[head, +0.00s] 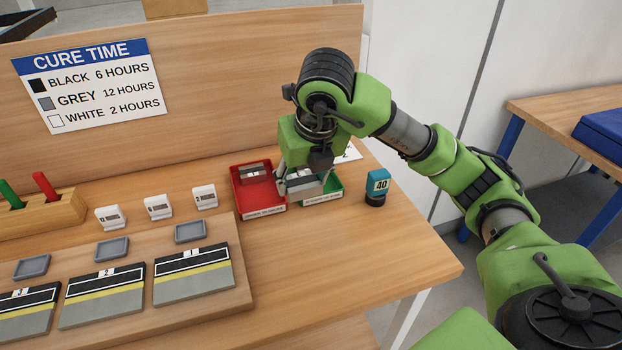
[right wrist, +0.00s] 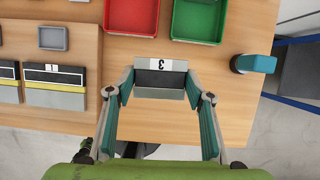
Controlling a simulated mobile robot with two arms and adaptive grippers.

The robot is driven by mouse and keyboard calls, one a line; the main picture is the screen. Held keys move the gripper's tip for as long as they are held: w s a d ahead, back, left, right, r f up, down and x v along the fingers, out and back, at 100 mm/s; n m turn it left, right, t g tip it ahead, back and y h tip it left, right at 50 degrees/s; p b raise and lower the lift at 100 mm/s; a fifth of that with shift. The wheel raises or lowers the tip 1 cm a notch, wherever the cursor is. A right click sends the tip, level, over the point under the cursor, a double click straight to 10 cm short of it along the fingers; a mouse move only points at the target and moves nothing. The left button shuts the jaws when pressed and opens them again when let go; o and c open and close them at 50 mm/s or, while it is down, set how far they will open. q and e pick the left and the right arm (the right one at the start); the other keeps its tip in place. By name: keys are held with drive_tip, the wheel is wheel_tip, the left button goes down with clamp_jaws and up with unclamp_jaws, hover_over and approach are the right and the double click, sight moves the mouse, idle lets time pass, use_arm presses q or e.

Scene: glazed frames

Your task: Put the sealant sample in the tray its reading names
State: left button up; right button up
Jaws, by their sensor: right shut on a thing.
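My right gripper (head: 303,187) is shut on a small sample block (right wrist: 160,85). The block has a white label with a 3, upside down in the right wrist view, a dark band and grey edges. In the head view the gripper is over the green tray (head: 335,190) and hides much of it. The red tray (head: 264,212) is just left of it, with a dark, labelled block (head: 254,174) inside. Both trays' front labels are too small to read surely. My left gripper is not in view.
The cure-time sign (head: 92,84) reads black 6, grey 12, white 2 hours. A teal device showing 40 (head: 377,186) stands right of the trays. Numbered panels (head: 193,272), grey dishes (head: 191,231) and white timers (head: 205,196) are at left. The front-right tabletop is clear.

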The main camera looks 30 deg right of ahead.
drive_tip(key=shift+w+d, duration=0.2)
drive_tip(key=shift+d, duration=0.05)
drive_tip(key=shift+m, duration=0.3)
drive_tip(key=w+d+f+p, duration=0.1)
drive_tip(key=w+d+f, duration=0.3)
drive_tip(key=w+d+f+p, duration=0.1)
drive_tip(key=w+d+f, duration=0.3)
drive_tip(key=d, duration=0.1)
drive_tip(key=shift+w+f, duration=0.1)
drive_tip(key=shift+w, duration=0.1)
drive_tip(key=shift+w+d+f+p, duration=0.3)
drive_tip(key=shift+f, duration=0.15)
drive_tip(key=f+p, duration=0.1)
drive_tip(key=f, duration=0.2)
drive_tip(key=shift+w+d+f+p, duration=0.1)
drive_tip(key=shift+d+f+p, duration=0.1)
drive_tip(key=shift+f+p, duration=0.15)
drive_tip(key=o, duration=0.9)
drive_tip(key=shift+f, duration=0.1)
drive_tip(key=shift+c, duration=0.2)
drive_tip(key=shift+o, duration=0.3)
